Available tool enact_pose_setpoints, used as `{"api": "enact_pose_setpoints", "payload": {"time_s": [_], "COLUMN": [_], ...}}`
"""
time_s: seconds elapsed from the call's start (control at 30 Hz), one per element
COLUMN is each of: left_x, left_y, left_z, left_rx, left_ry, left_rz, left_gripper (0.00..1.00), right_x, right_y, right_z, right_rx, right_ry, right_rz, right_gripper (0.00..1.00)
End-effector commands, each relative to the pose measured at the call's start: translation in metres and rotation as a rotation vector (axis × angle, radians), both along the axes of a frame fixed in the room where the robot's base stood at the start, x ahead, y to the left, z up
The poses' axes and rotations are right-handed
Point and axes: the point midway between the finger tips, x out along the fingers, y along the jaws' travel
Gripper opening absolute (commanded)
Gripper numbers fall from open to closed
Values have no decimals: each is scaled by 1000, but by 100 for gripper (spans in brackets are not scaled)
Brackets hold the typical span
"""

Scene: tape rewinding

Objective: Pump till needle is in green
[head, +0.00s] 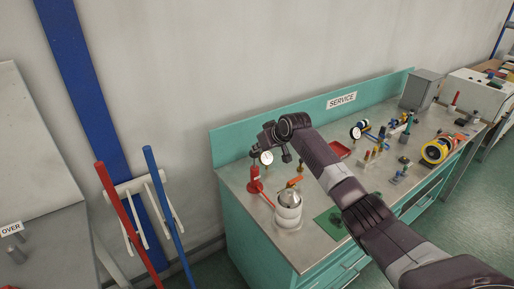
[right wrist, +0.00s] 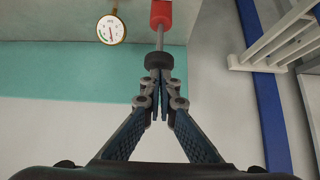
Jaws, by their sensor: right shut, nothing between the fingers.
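A red hand pump (head: 255,183) stands at the left end of the service bench. In the right wrist view its red body (right wrist: 161,12) shows at the top, with a metal rod leading to a black knob (right wrist: 159,60). A round white gauge (head: 266,158) is beside the pump; it also shows in the right wrist view (right wrist: 111,29). Its needle is too small to read surely against the green. My right gripper (right wrist: 157,83) is shut and empty, its fingertips at the black knob; I cannot tell whether they touch it. My left gripper is not in view.
A white container with a metal cone top (head: 289,208) stands in front of the pump, with an orange-handled valve (head: 295,181) behind it. A red tray (head: 339,149), a second gauge (head: 355,132) and a yellow reel (head: 434,151) lie farther right. Red and blue poles (head: 168,215) stand left.

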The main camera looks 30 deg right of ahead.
Motion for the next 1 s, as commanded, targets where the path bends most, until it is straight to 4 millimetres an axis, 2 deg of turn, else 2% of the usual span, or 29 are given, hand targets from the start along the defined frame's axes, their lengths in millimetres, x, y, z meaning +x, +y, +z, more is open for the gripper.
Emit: {"api": "enact_pose_setpoints", "payload": {"time_s": [0.13,0.3,0.4,0.77,1.0], "left_x": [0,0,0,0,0], "left_y": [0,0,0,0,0], "left_z": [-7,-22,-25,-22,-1], "left_rx": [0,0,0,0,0], "left_ry": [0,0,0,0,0], "left_rz": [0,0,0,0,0], "left_gripper": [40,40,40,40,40], "right_x": [0,-1,-1,-3,-1], "right_y": [0,0,0,1,4], "right_z": [-11,-42,-51,-51,-29], "right_rx": [1,1,0,0,0], "right_ry": [1,5,7,13,10], "right_rz": [1,0,0,1,1], "right_gripper": [0,0,0,0,0]}}
